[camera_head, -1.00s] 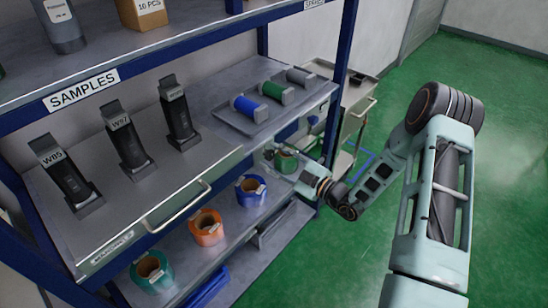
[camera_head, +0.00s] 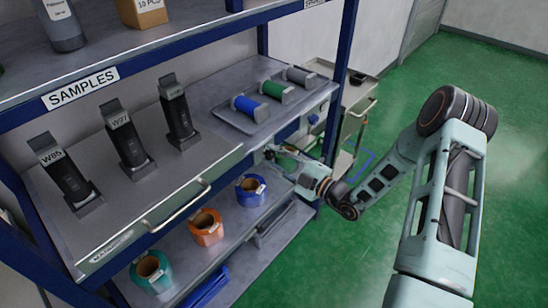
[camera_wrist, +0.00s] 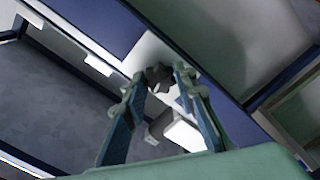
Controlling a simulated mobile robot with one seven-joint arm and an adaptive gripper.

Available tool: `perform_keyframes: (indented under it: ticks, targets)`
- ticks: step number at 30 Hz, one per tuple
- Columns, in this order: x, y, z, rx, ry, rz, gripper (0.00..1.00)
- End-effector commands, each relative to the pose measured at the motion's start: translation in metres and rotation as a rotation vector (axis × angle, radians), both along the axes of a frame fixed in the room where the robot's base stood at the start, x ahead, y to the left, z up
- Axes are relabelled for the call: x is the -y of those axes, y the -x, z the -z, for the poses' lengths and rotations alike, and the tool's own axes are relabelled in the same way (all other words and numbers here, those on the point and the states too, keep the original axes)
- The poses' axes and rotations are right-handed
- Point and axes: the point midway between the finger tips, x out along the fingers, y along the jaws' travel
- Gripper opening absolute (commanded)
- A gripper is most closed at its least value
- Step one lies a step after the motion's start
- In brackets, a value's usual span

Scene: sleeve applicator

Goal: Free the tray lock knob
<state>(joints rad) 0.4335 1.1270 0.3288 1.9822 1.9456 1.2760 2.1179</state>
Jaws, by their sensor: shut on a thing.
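The dark, lobed lock knob (camera_wrist: 160,77) sits between the fingertips of my gripper (camera_wrist: 158,84) in the wrist view, against a pale plate. My gripper is shut on it. In the head view my gripper (camera_head: 270,153) reaches in at the right end of the rack, just below the middle shelf's front edge. The grey tray (camera_head: 215,165) with a bar handle (camera_head: 178,207) lies on the middle shelf, left of my gripper, and bears several black sample holders.
A small tray (camera_head: 232,117) holds blue, green and grey rolls above my gripper. Blue (camera_head: 250,190), orange (camera_head: 206,227) and teal (camera_head: 152,271) rolls stand on the lower shelf. A blue rack post (camera_head: 339,80) and a cart (camera_head: 352,105) are close behind my wrist. Green floor lies open at right.

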Motion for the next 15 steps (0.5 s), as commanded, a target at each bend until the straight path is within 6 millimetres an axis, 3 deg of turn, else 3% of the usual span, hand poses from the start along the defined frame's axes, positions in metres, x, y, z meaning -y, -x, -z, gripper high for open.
perform_keyframes:
  ticks: [15]
  targets:
    - [0.0009, -0.0002, 0.001, 0.387, 0.302, 0.002, 0.02]
